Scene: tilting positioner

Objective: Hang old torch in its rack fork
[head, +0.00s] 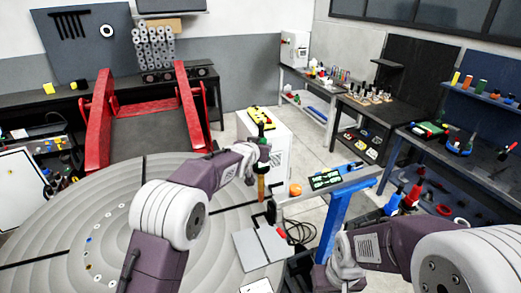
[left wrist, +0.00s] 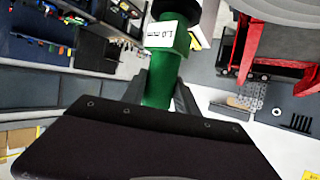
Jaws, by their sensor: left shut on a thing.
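My left gripper (head: 263,150) is shut on a torch with a green body (left wrist: 165,75) that carries a white "1.0 mm" label. A blue post stand (head: 338,215) with a grey crossbeam is right of the gripper. Dark hook-like parts (head: 273,212) are at the beam's left end; I cannot tell if these are the rack fork. The torch appears near them, but contact is unclear. My right gripper (head: 302,270) is low in the head view, its fingers unclear.
A large round grey table (head: 100,230) fills the left, with a red-armed frame (head: 105,125) behind it. A white cabinet (head: 280,140) with a yellow item is behind the gripper. An orange ball-like item (head: 295,189) sits by the beam. Black cable (head: 300,232) lies on the floor.

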